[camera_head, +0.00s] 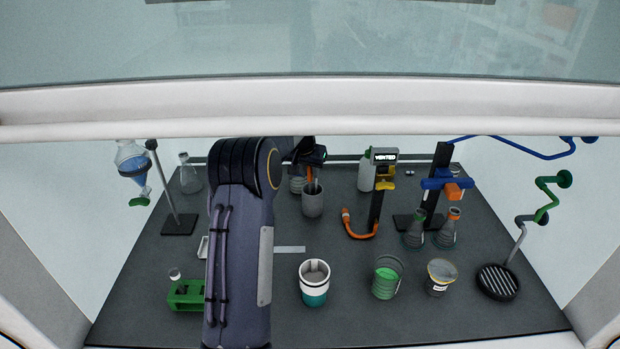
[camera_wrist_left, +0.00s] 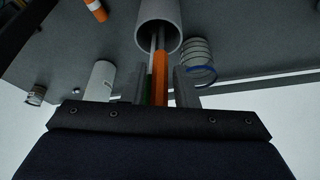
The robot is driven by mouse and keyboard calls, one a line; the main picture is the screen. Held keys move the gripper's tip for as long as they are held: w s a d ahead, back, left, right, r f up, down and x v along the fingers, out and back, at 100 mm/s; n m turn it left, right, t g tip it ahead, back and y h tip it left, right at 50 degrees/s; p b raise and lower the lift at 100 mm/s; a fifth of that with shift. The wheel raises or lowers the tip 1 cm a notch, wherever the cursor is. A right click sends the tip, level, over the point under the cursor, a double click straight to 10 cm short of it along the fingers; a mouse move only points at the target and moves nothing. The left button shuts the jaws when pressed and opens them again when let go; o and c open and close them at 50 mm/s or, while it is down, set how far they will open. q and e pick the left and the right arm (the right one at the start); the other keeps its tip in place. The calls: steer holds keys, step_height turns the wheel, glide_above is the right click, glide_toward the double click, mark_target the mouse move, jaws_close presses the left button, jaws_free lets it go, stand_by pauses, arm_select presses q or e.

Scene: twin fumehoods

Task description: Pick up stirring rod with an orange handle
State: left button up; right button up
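The stirring rod with an orange handle (camera_head: 309,173) stands in a grey cup (camera_head: 313,203) near the back middle of the hood. In the left wrist view, the orange handle (camera_wrist_left: 160,78) points out of the cup (camera_wrist_left: 158,22) toward my gripper, with a greenish handle (camera_wrist_left: 148,92) beside it. My left gripper (camera_head: 312,156) is above the cup. In the wrist view, its fingers (camera_wrist_left: 163,88) are apart, one on each side of the handles, with a gap at the right of the orange one. My right gripper is not in view.
A ringed beaker (camera_head: 297,184) stands just behind the cup. A white and teal cup (camera_head: 314,284) and a green beaker (camera_head: 387,277) stand in front. The hood sash frame (camera_head: 310,108) crosses above.

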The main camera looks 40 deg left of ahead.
arm_select(q)
jaws_close()
